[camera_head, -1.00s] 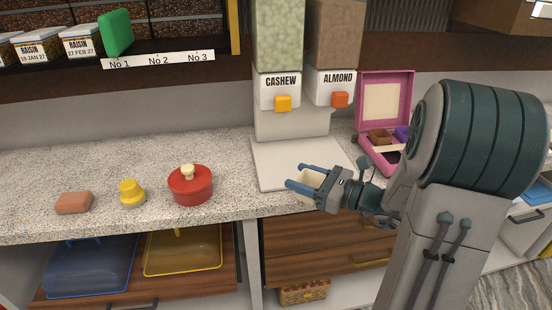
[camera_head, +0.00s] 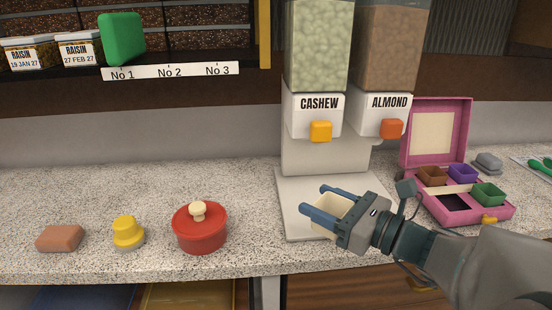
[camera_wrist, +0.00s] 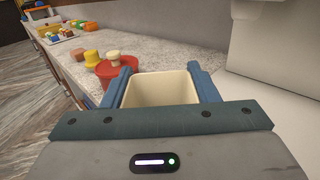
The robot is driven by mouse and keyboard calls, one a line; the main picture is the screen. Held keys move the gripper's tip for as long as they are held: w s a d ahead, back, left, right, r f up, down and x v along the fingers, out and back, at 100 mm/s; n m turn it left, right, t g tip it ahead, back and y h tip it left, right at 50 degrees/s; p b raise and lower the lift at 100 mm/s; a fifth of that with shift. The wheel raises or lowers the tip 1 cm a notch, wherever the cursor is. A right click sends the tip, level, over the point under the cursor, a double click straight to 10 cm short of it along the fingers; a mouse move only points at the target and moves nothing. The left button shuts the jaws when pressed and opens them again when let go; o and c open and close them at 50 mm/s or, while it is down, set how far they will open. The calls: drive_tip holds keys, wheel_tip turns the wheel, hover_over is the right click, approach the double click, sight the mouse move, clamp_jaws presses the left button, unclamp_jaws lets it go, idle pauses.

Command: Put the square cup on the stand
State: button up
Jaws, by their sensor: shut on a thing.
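The square cup (camera_head: 330,207) is cream coloured and open at the top. My gripper (camera_head: 328,203) is shut on it, with a blue finger on either side. In the wrist view the cup (camera_wrist: 160,89) sits upright between the two fingers and looks empty inside. The stand (camera_head: 295,196) is the pale flat base under the cashew and almond dispensers. In the head view the cup appears over the stand's front part. I cannot tell whether it touches the stand.
The cashew dispenser (camera_head: 316,118) and the almond dispenser (camera_head: 388,116) rise behind the cup. A red lidded pot (camera_head: 200,229), a yellow-topped object (camera_head: 128,232) and a brown block (camera_head: 60,238) stand left. A pink box (camera_head: 437,158) with small coloured cups is open at right.

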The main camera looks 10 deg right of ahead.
drive_tip(key=w+p, duration=0.9)
drive_tip(key=w, duration=0.9)
wheel_tip(320, 180, down, 6)
drive_tip(key=shift+f+b, duration=0.2)
drive_tip(key=shift+b, duration=0.2)
drive_tip(key=shift+w+f, duration=0.3)
